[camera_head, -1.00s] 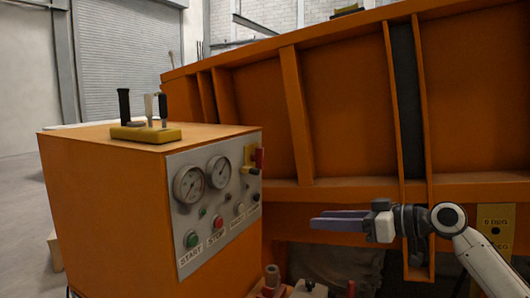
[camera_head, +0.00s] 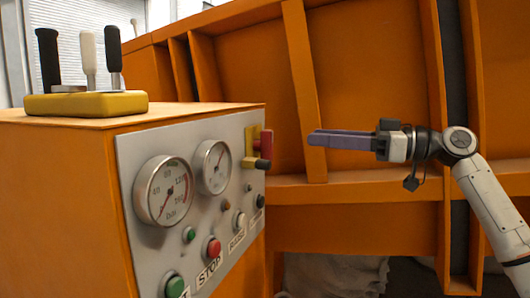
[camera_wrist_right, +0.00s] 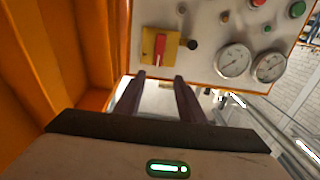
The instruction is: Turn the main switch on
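The main switch is a red handle (camera_head: 266,143) on a yellow plate (camera_head: 250,146), at the upper far end of the grey control panel. In the right wrist view the red handle (camera_wrist_right: 160,46) and yellow plate (camera_wrist_right: 148,40) sit just beyond the fingertips. My right gripper (camera_head: 312,138) points left toward the switch in the head view, at about its height, with a gap between them. In the right wrist view its two fingers (camera_wrist_right: 160,77) are apart with nothing between them. My left gripper is not in view.
The grey panel (camera_head: 131,146) on the orange cabinet carries gauges (camera_head: 167,190), a green button (camera_head: 175,287), a red button (camera_head: 214,247) and a black knob (camera_head: 262,164) near the switch. Levers on a yellow base (camera_head: 85,104) stand on top. The orange sandbed wall (camera_head: 375,185) rises behind my gripper.

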